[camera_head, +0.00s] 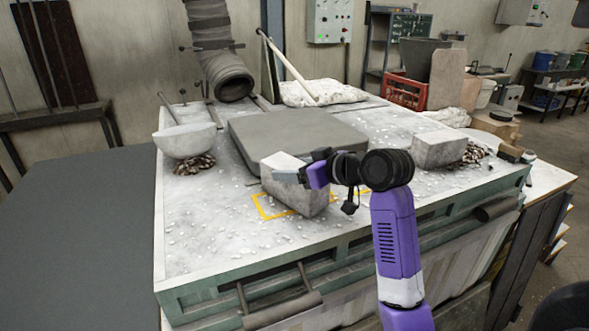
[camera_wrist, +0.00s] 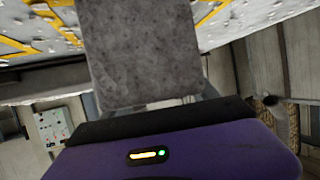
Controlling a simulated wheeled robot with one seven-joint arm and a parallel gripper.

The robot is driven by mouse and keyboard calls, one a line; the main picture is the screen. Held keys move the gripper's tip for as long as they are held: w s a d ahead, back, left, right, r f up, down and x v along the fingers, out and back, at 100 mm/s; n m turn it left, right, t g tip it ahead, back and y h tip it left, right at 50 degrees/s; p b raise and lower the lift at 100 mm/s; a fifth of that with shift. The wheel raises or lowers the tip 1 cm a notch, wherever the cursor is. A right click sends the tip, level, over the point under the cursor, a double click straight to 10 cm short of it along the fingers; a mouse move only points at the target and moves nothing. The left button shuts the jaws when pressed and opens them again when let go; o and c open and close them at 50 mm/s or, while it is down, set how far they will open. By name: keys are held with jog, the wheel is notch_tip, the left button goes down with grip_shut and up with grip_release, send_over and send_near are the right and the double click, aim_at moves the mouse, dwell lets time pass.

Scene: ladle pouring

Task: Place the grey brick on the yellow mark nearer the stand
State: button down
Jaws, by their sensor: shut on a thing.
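My gripper (camera_head: 318,172) is shut on a grey brick (camera_head: 296,188), holding it by its right end. The brick is over the front part of the white, dusty tabletop. It also fills the middle of the wrist view (camera_wrist: 145,55). A yellow mark outline (camera_head: 262,208) shows at the brick's lower left, partly hidden by it. More yellow lines (camera_head: 361,193) show to the right, behind my gripper. The wrist view shows yellow lines on both sides of the brick. I cannot tell whether the brick touches the table. I cannot clearly tell which thing is the stand.
A flat grey slab (camera_head: 270,130) lies just behind the brick. A pale bowl-shaped ladle (camera_head: 184,141) rests on rubble (camera_head: 194,164) at the left. A second grey block (camera_head: 438,149) stands at the right beside more rubble (camera_head: 473,152). The front left tabletop is mostly clear.

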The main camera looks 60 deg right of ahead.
jog(key=shift+c, duration=1.1)
grip_release()
jog(key=b+v, duration=0.1)
jog(key=v, duration=1.1)
